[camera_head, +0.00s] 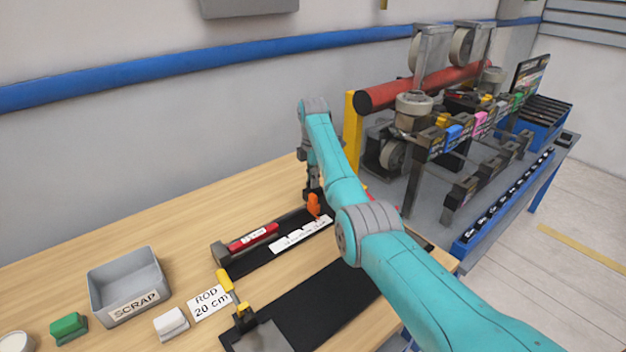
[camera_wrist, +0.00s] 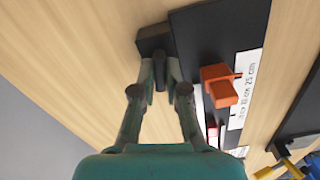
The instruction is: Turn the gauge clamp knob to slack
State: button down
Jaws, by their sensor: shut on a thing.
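The length gauge is a black base (camera_head: 262,258) with a white scale strip (camera_head: 300,234); it also shows in the wrist view (camera_wrist: 205,28). An orange clamp piece (camera_head: 313,204) stands on it, and its bent orange top shows in the wrist view (camera_wrist: 218,85). A dark block (camera_wrist: 153,38) sits at the gauge's edge. My gripper (camera_wrist: 160,74) points down beside the orange piece, its fingers shut on a dark knob-like part at that block. The fingers partly hide this part, so its turn position cannot be told. In the head view, my gripper (camera_head: 313,192) is small and partly hidden.
A red rod (camera_head: 253,237) lies on the gauge. A grey SCRAP bin (camera_head: 128,284), a ROD 20 cm card (camera_head: 209,302) and a yellow-handled tool (camera_head: 225,280) are at the front left. The coaster rig (camera_head: 425,140) stands at right. The wooden table behind the gauge is clear.

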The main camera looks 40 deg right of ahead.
jog(key=shift+n, duration=0.4)
jog(key=c, duration=1.2)
grip_release()
jog(key=shift+r, duration=0.1)
notch_tip(320, 180, up, 12)
